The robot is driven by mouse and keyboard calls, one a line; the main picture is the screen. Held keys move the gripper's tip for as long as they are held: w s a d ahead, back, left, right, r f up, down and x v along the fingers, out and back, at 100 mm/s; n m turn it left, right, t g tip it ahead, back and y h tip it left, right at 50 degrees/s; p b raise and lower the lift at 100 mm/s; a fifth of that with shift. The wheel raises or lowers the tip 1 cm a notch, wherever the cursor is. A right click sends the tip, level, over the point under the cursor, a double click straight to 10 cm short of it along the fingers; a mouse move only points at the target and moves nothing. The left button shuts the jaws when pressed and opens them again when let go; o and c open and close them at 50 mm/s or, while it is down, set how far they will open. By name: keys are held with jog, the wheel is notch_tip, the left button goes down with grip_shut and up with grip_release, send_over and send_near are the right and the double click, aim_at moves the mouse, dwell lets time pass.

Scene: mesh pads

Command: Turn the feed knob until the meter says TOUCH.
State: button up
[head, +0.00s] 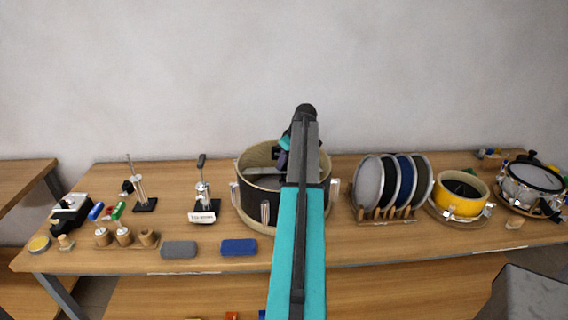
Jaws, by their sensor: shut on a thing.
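My arm reaches from the bottom centre over a large dark drum shell (259,199) with a pale rim. My gripper (283,157) is at the shell's open top, partly hidden behind my arm. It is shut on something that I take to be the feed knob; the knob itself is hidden. A dark part shows inside the shell just left of my gripper. I cannot make out a meter reading. A small white label (202,217) stands before a lever-topped metal stand (202,191), its text too small to read surely.
Left on the bench (330,258) are a second stand (142,194), a wooden holder (125,238) and grey (180,249) and blue (239,247) pads. Right are a rack of round discs (368,186), a yellow drum (458,206) and a snare-like drum (531,196). The bench front centre-right is clear.

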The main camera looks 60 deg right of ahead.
jog(key=o, duration=1.1)
jog(key=shift+c, duration=0.2)
jog(key=shift+s+r, duration=0.1)
jog(key=shift+r, duration=0.05)
jog(key=b+v, duration=0.3)
jog(key=v, duration=1)
jog(key=shift+r, duration=0.25)
jog(key=shift+s+r, duration=0.1)
